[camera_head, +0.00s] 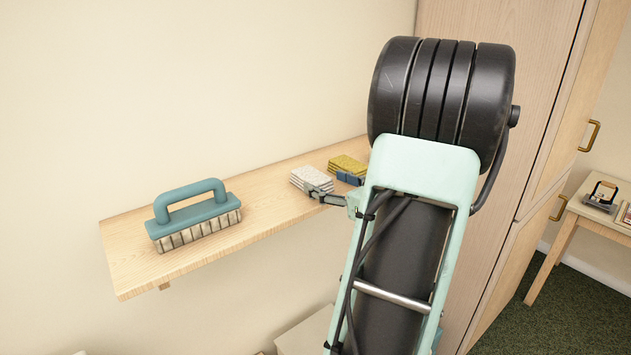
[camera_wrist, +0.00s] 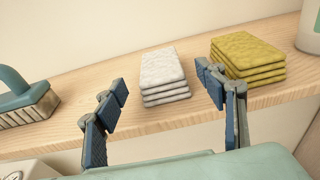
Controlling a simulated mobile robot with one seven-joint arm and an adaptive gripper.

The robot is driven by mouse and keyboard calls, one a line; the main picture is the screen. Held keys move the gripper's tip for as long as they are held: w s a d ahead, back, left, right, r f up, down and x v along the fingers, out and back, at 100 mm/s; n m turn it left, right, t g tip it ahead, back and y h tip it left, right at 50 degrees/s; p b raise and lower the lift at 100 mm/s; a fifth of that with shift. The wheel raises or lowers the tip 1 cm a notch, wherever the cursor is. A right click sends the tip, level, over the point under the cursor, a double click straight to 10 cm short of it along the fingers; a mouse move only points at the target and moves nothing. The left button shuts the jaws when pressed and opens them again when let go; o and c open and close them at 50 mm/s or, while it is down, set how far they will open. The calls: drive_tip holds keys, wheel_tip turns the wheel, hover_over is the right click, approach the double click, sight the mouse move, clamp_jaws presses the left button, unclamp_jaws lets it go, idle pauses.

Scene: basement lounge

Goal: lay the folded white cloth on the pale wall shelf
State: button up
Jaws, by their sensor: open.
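The folded white cloth (camera_head: 311,179) lies flat in a layered stack on the pale wall shelf (camera_head: 130,259), left of a folded yellow cloth. In the wrist view the white cloth (camera_wrist: 163,75) sits on the shelf (camera_wrist: 150,119), beyond my fingertips and between their lines. My gripper (camera_wrist: 160,90) is open and empty, with one blue-padded finger on each side of the white cloth's near side. The right fingertip shows close to the gap between the two cloths; I cannot tell whether it touches either. In the head view my arm hides part of the gripper.
The folded yellow cloth (camera_wrist: 248,58) is close on the right. A teal-handled brush (camera_head: 196,216) stands on the shelf's left part, with bare shelf between it and the white cloth. A pale container (camera_wrist: 309,28) stands right of the yellow cloth. A tall wooden cabinet (camera_head: 535,80) is at right.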

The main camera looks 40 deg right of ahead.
drive_tip(key=v, duration=0.5)
drive_tip(key=shift+s, duration=0.1)
idle(0.4)
